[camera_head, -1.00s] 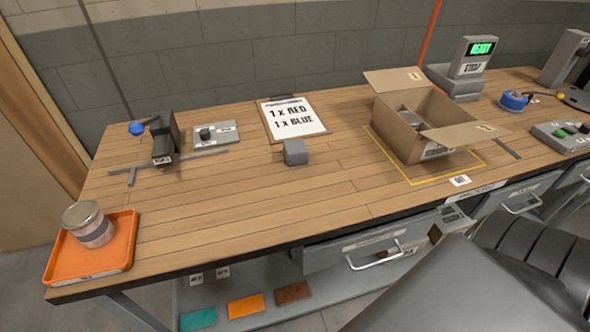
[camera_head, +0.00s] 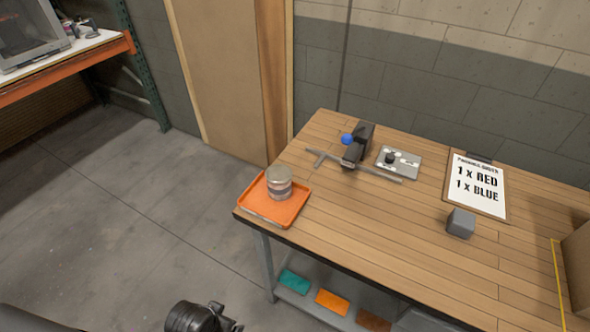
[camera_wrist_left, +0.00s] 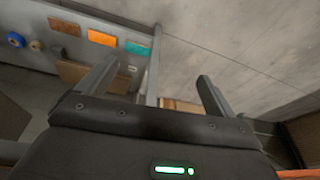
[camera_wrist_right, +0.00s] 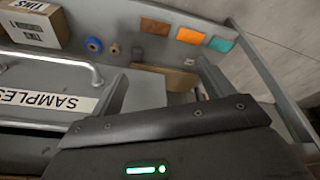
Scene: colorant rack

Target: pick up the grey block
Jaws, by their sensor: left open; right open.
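The grey block (camera_head: 461,223), a small cube, sits on the wooden workbench (camera_head: 400,225) in front of the clipboard in the head view. Nothing is touching it. My left gripper shows in the left wrist view (camera_wrist_left: 155,85), open and empty, with the lower shelf and floor beyond its fingers. My right gripper shows in the right wrist view (camera_wrist_right: 163,85), also open and empty, facing the lower shelf area. Both are away from the block, which neither wrist view shows. In the head view neither gripper's fingers can be made out.
An orange tray (camera_head: 250,207) holding a can (camera_head: 278,183) stands at the bench's left corner. A dark device (camera_head: 358,146), a grey panel (camera_head: 398,163) and a clipboard (camera_head: 477,187) lie behind. A cardboard box (camera_head: 579,265) is at the right edge. Bench around the block is clear.

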